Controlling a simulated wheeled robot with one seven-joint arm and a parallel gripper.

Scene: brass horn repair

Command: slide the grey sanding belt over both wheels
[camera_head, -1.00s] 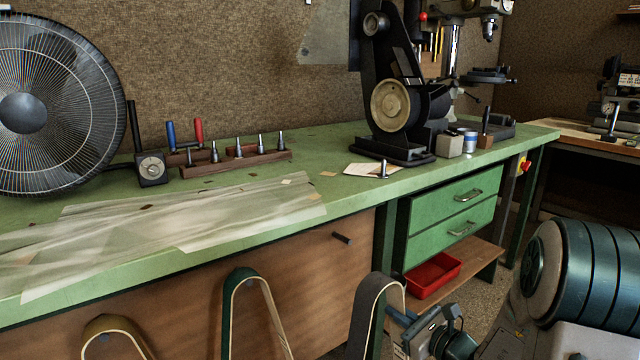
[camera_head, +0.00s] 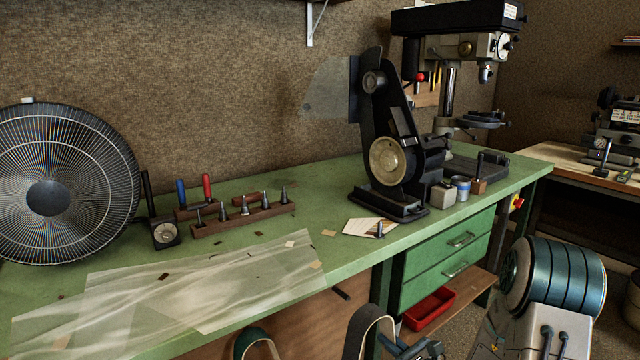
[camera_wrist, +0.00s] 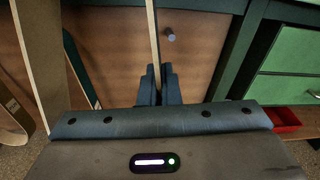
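The grey sanding belt (camera_head: 358,327) is a loop with a pale inner face. It is off the bench, low in front of it, and its lower part is cut off in the head view. My gripper (camera_wrist: 160,86) is shut on one run of this belt, which shows as a thin tan strip (camera_wrist: 152,30) in the wrist view. The belt grinder (camera_head: 367,130) stands on the bench. Its small upper wheel (camera_head: 373,82) and large lower wheel (camera_head: 388,161) are bare.
A bare peg (camera_head: 341,294) sticks out of the bench front, and a green belt (camera_head: 254,340) hangs to its left. A card with a small upright post (camera_head: 379,229) lies before the grinder. A drill press (camera_head: 450,85) stands behind it. The fan (camera_head: 48,195) stands left.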

